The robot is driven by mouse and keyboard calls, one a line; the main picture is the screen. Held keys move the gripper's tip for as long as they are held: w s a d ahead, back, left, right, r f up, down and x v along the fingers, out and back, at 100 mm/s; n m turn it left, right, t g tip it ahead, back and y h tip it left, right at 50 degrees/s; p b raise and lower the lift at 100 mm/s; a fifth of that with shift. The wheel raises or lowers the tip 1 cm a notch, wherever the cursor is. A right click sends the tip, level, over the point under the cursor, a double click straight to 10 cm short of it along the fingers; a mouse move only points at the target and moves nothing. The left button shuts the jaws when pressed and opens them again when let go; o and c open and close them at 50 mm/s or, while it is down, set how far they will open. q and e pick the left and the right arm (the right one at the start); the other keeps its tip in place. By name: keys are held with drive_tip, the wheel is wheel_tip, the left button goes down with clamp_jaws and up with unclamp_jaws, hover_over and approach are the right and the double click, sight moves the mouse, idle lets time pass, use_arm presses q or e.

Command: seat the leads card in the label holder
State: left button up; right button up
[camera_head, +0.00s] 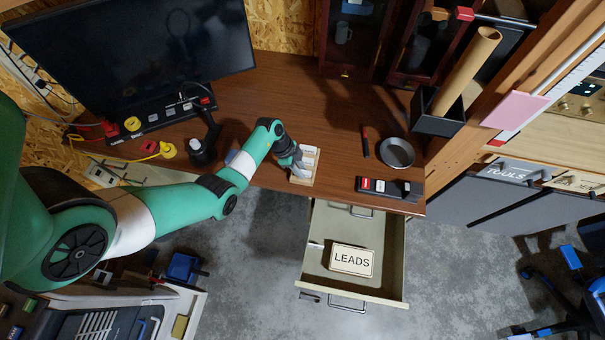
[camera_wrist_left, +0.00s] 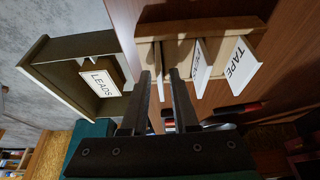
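The wooden card rack (camera_head: 304,180) stands near the bench's front edge, and my left gripper (camera_head: 299,168) is over it. In the left wrist view the rack (camera_wrist_left: 150,30) holds upright white cards, one reading TAPE (camera_wrist_left: 241,66) and one (camera_wrist_left: 200,68) partly readable. The left fingers (camera_wrist_left: 160,74) are apart, with a thin pale edge, perhaps a card seen edge-on, between them. Its lettering is hidden, so I cannot tell if it is the leads card. A block or box marked LEADS (camera_head: 351,261) lies in the open drawer. I cannot clearly make out the label holder.
The open drawer (camera_head: 314,267) juts out below the bench (camera_head: 260,97). A black holder with red and white items (camera_head: 389,187), a round grey dish (camera_head: 397,152) and a red-and-black tool (camera_head: 365,143) lie right of the rack. A monitor (camera_head: 150,50) stands back left.

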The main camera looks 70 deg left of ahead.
use_arm(q)
clamp_jaws()
drive_tip(key=shift+r, duration=0.15)
